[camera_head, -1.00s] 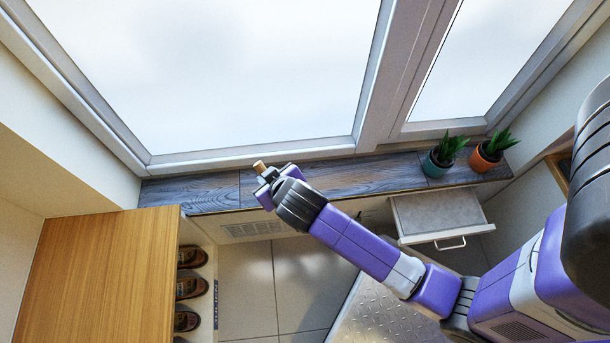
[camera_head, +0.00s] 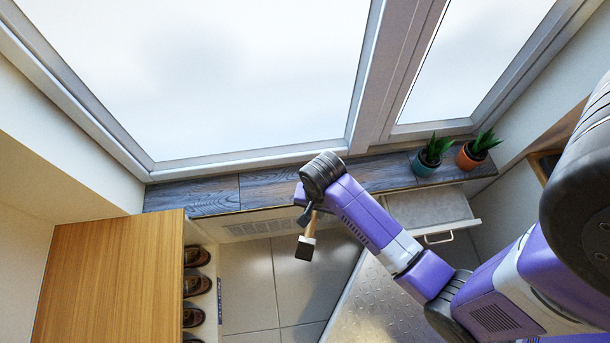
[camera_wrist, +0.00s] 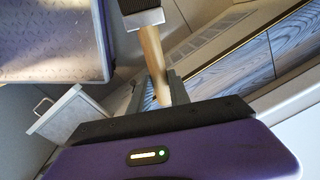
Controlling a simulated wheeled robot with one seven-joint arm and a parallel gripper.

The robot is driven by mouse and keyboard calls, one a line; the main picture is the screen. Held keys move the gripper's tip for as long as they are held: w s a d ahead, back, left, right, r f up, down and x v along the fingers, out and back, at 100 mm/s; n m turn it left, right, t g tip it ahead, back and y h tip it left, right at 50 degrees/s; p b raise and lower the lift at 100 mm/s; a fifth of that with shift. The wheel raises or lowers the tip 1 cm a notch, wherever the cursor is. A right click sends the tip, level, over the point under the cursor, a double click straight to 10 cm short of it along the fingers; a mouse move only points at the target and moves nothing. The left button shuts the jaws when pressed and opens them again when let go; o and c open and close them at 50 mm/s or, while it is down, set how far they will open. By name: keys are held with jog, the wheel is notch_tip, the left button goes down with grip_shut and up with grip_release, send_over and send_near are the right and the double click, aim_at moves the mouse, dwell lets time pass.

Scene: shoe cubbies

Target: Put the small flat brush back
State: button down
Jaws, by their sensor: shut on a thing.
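The small flat brush has a pale wooden handle, a metal band and a dark flat head (camera_head: 305,248). My gripper (camera_head: 309,212) is shut on its handle. The brush hangs out from the jaws, head downward in the head view, over the floor in front of the sill. In the wrist view the handle (camera_wrist: 153,58) runs up from between my gripper's fingers (camera_wrist: 160,95), with the head at the top edge, partly cut off. Part of the gripper is hidden behind my wrist in the head view.
A drawer with a grey inside (camera_head: 432,208) stands open below the sill (camera_head: 215,195); it likely also shows in the wrist view (camera_wrist: 68,120). Two potted plants (camera_head: 425,162) (camera_head: 470,158) stand on the sill. A wooden-topped cubby (camera_head: 110,280) with shoes (camera_head: 197,285) is at left.

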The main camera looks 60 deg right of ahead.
jog(key=w+d+b, duration=0.1)
jog(key=w+d, duration=0.2)
jog(key=d, duration=0.1)
jog(key=w+d+f+b, duration=0.1)
jog(key=w+d, duration=0.2)
jog(key=d, duration=0.1)
jog(key=w+d+f+b, duration=0.1)
jog(key=w+d, duration=0.2)
jog(key=shift+w+d+f, duration=0.1)
jog(key=shift+d, duration=0.3)
jog(key=f+b, duration=0.1)
jog(key=f, duration=0.1)
jog(key=f+b, duration=0.1)
jog(key=f, duration=0.1)
jog(key=shift+w+d+f, duration=0.15)
jog(key=shift+d+f, duration=0.05)
jog(key=shift+f, duration=0.2)
jog(key=shift+w+d+f+b, duration=0.1)
jog(key=shift+d+b, duration=0.05)
jog(key=shift+b, duration=0.15)
jog(key=c, duration=1.2)
grip_release()
